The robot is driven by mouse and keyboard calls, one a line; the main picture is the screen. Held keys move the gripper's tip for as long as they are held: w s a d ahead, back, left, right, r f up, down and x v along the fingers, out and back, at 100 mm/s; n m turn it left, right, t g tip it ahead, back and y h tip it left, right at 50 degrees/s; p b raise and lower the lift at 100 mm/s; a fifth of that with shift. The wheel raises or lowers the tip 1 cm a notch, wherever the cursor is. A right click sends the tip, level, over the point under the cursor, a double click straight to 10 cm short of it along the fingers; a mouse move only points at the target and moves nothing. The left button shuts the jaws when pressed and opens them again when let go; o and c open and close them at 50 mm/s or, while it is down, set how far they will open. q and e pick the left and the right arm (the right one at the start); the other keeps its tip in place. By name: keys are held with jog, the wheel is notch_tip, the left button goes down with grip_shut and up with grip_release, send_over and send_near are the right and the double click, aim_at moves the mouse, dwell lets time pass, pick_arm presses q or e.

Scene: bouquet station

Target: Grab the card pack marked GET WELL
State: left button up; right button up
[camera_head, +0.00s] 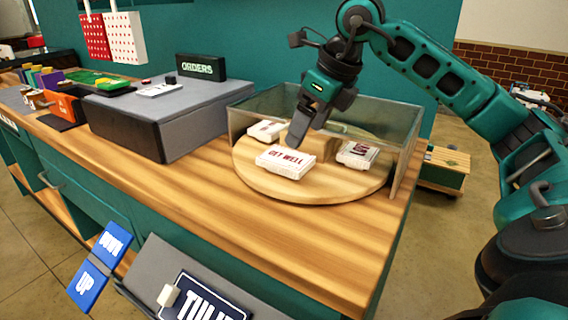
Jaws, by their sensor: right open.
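The white card pack marked GET WELL (285,162) lies flat at the front of a round wooden turntable (300,190). My right gripper (298,140) hangs from above with its fingers pointing down, just behind and over the pack's far edge. It is open. I cannot tell whether its fingertips touch the pack. A second white pack with red lettering (357,154) lies at the right of the turntable. A third white pack (266,130) lies at the back left, partly hidden. My left gripper is not in view.
A clear-walled guard (405,150) stands around the turntable's back and sides; its front is open. A grey box (165,125) stands to the left, with an ORDERS sign (201,67) behind. The wooden counter (230,215) in front is clear.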

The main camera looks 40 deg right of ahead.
aim_at(287, 157)
jog(key=x, duration=0.3)
jog(key=w+x, duration=0.1)
jog(key=x, duration=0.3)
jog(key=shift+a+b, duration=0.15)
jog(key=shift+b, duration=0.15)
jog(key=shift+c, duration=0.3)
jog(key=shift+r, duration=0.1)
jog(key=c, duration=0.7)
jog(key=shift+r, duration=0.1)
